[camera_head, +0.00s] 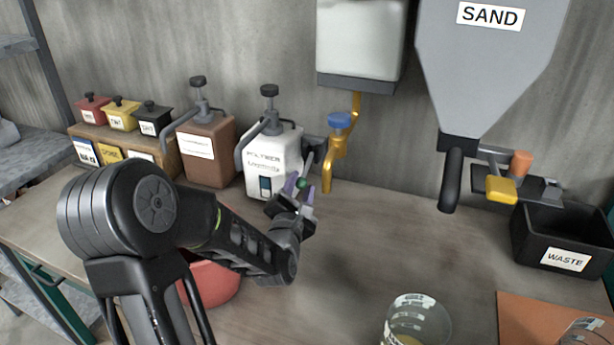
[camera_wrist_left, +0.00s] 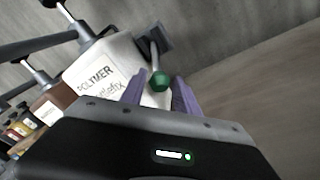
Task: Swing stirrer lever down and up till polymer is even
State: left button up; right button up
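The white polymer container (camera_head: 286,160) stands on the bench against the wall, with a dark pump on top and a small dark sight window (camera_head: 265,187) low on its front. The stirrer lever (camera_head: 308,163) hangs at its right side from a dark bracket and slants down to a green knob (camera_head: 302,183). My left gripper (camera_head: 303,188) has purple fingers on either side of the knob. In the left wrist view the fingers (camera_wrist_left: 160,93) stand apart, with the green knob (camera_wrist_left: 160,82) between their tips and no clear contact. The state of the polymer inside cannot be made out. My right gripper is out of view.
A brown pump container (camera_head: 208,155) stands left of the polymer. A yellow tap (camera_head: 335,160) with a blue handle hangs close to the lever's right. A red bowl (camera_head: 215,283) is partly behind my left arm. A glass beaker (camera_head: 418,318) stands at the front; mid-bench is clear.

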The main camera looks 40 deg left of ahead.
pick_arm(q)
jog(key=shift+r, duration=0.1)
jog(key=shift+c, duration=0.4)
grip_shut()
dwell(1.0)
